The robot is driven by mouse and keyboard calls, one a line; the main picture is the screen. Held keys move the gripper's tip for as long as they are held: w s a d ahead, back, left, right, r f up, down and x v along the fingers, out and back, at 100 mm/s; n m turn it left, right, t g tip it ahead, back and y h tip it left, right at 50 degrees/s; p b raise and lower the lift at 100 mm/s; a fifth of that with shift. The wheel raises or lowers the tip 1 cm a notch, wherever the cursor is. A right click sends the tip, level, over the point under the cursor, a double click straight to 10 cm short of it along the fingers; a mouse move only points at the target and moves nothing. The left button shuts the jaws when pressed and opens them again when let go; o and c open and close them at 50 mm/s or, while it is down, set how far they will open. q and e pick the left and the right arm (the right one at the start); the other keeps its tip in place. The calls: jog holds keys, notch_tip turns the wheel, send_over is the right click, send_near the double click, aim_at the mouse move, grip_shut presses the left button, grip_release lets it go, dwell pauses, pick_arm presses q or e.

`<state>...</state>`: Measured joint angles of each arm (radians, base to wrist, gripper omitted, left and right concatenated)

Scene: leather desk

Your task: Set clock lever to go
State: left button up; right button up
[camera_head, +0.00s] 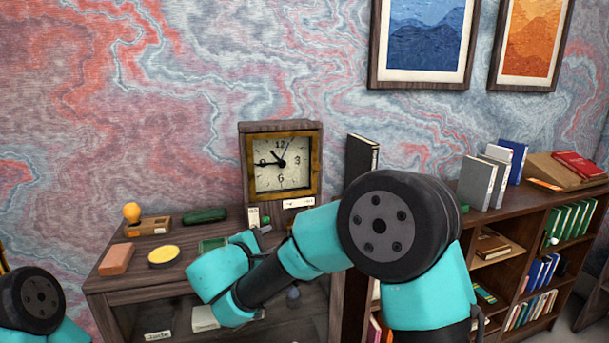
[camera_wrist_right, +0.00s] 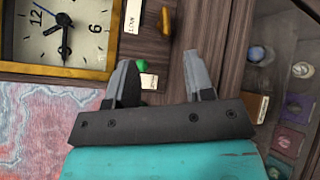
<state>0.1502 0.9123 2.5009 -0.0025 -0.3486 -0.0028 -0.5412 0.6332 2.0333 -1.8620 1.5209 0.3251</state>
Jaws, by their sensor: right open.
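The clock (camera_head: 316,160) is a wooden case with a brass-framed dial, standing upright on the desk against the wall. Its dial also fills the upper left of the right wrist view (camera_wrist_right: 70,25), turned sideways. A white label (camera_wrist_right: 133,16) and a small orange-brown piece (camera_wrist_right: 166,20) sit just below the dial; I cannot tell if that piece is the lever. My right gripper (camera_wrist_right: 160,62) is open and empty, its fingers pointing toward the case's lower part. A small green round thing (camera_wrist_right: 141,66) shows between the fingers. My left gripper is out of view.
On the desk top lie a brick-coloured block (camera_head: 116,260), a yellow-topped round tin (camera_head: 163,257), a green case (camera_head: 204,215) and a wooden block with an orange knob (camera_head: 131,212). A dark book (camera_head: 360,158) stands right of the clock. A bookcase (camera_head: 525,207) stands farther right.

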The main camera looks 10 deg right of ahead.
jog(key=w+d+r+m+g+y, duration=0.1)
jog(key=w+d+m+g+y, duration=0.15)
jog(key=d+m+g, duration=0.35)
jog(key=w+d+r+m+g+y, duration=0.1)
jog(key=d+m+g+y, duration=0.2)
jog(key=d+m+g, duration=0.3)
jog(key=w+r+m+t+y, duration=0.1)
jog(key=w+r+m+y, duration=0.1)
jog(key=r+y, duration=0.4)
jog(key=w+r+m+t+y, duration=0.1)
jog(key=r+m+y, duration=0.2)
jog(key=r+y, duration=0.3)
jog(key=shift+w+a+r+t, duration=0.15)
jog(key=shift+w+a+t, duration=0.2)
jog(key=shift+a+t, duration=0.1)
dwell(0.3)
